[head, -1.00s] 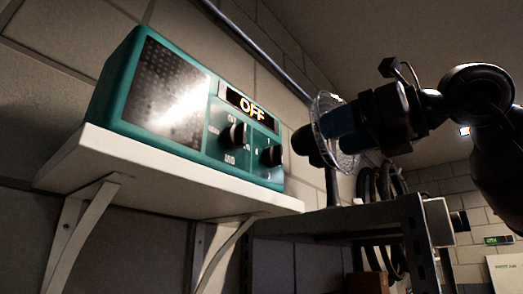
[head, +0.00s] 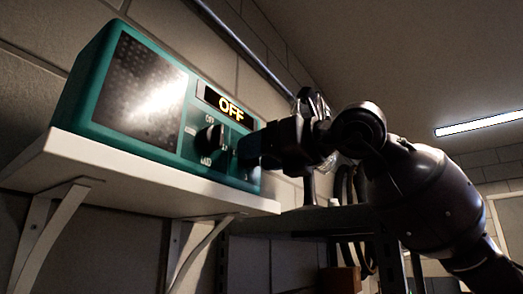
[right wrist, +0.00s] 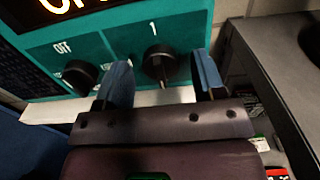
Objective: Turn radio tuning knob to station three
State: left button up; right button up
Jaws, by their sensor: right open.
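The green radio (head: 95,85) sits on a white wall shelf, its display (head: 229,107) reading OFF. Its left knob (head: 209,139) shows in the head view and also in the right wrist view (right wrist: 82,75). The right knob (right wrist: 160,62), black with a "1" above it, shows in the right wrist view; in the head view my gripper hides it. My right gripper (head: 250,150) is open at the radio's right front. In the right wrist view its blue fingertips stand on either side of the right knob; I cannot tell whether they touch it. My left gripper is out of view.
The white shelf (head: 150,185) juts out below the radio on brackets. A dark metal rack (head: 290,220) with hanging hoses stands to the right, close behind my right arm. A pipe runs along the wall above.

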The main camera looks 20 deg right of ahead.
jog(key=shift+c, duration=0.5)
jog(key=c, duration=0.8)
jog(key=shift+n, duration=0.7)
jog(key=o, duration=0.9)
